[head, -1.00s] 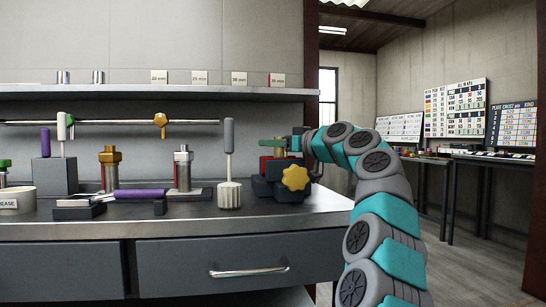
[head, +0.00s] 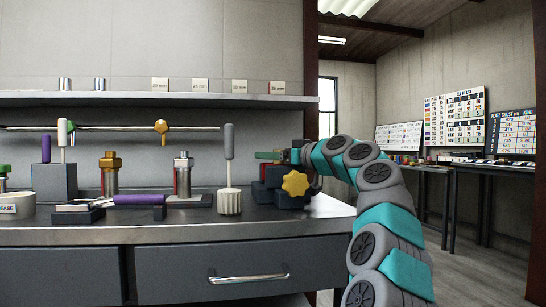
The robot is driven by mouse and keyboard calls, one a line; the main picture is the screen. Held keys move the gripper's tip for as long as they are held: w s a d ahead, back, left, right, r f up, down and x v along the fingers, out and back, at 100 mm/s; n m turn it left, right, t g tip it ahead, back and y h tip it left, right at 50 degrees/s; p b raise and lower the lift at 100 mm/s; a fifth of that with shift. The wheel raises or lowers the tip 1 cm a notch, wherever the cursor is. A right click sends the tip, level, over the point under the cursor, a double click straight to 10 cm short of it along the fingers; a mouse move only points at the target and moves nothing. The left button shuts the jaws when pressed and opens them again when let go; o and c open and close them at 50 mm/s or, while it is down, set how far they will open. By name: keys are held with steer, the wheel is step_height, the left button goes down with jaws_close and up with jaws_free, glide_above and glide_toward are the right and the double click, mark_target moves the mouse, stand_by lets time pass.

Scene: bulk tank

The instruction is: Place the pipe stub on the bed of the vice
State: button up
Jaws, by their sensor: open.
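The vice (head: 295,184) stands at the right end of the bench, a dark block with a yellow star knob and a red part. My gripper (head: 283,156) is just above and behind the vice, at its right side, small and partly hidden. A small green piece (head: 266,155) shows by its tips over the vice; I cannot tell whether it is the pipe stub or whether it touches the bed. The bed is hidden behind the vice's front. My gripper is open.
Brass (head: 110,175) and silver (head: 183,175) fittings and a purple-handled tool (head: 139,199) are further left. A shelf (head: 160,99) with two metal cylinders runs above. The bench front is clear.

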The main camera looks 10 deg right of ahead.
steer(key=shift+r+p, duration=0.3)
steer(key=shift+s+d+f, duration=0.15)
steer(key=shift+s, duration=0.05)
steer(key=b+v, duration=0.1)
steer(key=v, duration=1)
steer(key=shift+s+d+b, duration=0.2)
steer(key=shift+b, duration=0.1)
